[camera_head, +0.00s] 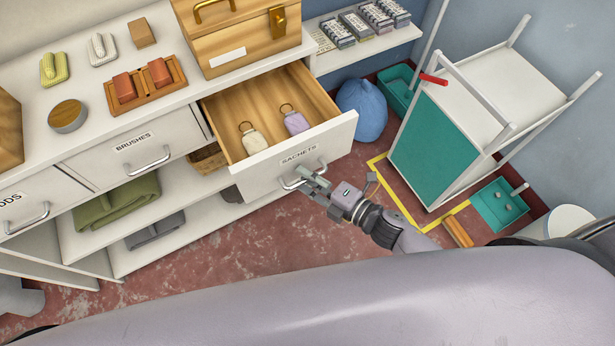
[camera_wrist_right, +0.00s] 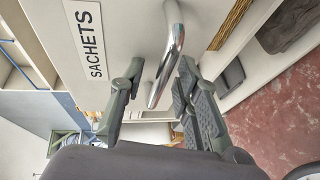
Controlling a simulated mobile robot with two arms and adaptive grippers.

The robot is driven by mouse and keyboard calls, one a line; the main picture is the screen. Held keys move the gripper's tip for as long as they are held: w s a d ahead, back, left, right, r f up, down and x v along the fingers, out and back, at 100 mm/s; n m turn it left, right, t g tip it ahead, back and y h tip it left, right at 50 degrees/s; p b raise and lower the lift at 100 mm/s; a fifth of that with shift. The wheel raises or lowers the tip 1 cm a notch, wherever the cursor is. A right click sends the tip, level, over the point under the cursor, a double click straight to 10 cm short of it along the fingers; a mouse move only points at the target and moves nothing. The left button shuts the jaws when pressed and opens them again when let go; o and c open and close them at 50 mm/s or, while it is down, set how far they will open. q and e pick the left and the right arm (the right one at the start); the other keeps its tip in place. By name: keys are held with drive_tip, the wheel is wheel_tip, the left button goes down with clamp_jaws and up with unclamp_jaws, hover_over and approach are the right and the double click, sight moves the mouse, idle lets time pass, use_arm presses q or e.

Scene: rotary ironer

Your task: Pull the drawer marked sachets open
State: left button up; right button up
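The drawer marked sachets (camera_head: 300,158) stands pulled out from the white counter, and its wooden inside shows. Two small tagged sachets, one cream (camera_head: 254,141) and one lilac (camera_head: 295,122), lie in it. Its metal bow handle (camera_head: 290,184) is on the front below the label; the handle (camera_wrist_right: 172,45) also shows in the right wrist view. My right gripper (camera_head: 318,183) is at the handle. In the wrist view its two fingers (camera_wrist_right: 155,100) stand apart on either side of the bar, with gaps visible. My left gripper is not in view.
The brushes drawer (camera_head: 135,145) to the left is shut. A wooden chest (camera_head: 240,40) stands on the counter above the open drawer. A blue bag (camera_head: 362,108) and a white-and-teal cart (camera_head: 435,150) stand to the right. Red floor is clear in front of the shelves.

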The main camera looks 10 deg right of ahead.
drive_tip(key=v, duration=1.2)
idle(0.4)
drive_tip(key=s+d+f+m+g+h, duration=0.1)
drive_tip(key=s+d+f+m+h, duration=0.25)
drive_tip(key=f, duration=0.55)
drive_tip(key=d+f+m+g+h, duration=0.1)
drive_tip(key=d+f+m+h, duration=0.25)
drive_tip(key=f+m, duration=0.4)
drive_tip(key=s+d+f+m+g+h, duration=0.2)
drive_tip(key=d+f+m, duration=0.15)
drive_tip(key=f, duration=0.75)
drive_tip(key=s+a+f+m+g, duration=0.1)
drive_tip(key=s+f+m+g, duration=0.2)
drive_tip(key=s+f, duration=0.3)
drive_tip(key=s+a+f+m+g+h, duration=0.1)
drive_tip(key=s+f+m+g, duration=0.3)
drive_tip(key=s+f, duration=0.3)
drive_tip(key=s+m, duration=0.1)
drive_tip(key=s, duration=0.4)
drive_tip(key=shift+s+f, duration=0.15)
drive_tip(key=shift+s, duration=0.2)
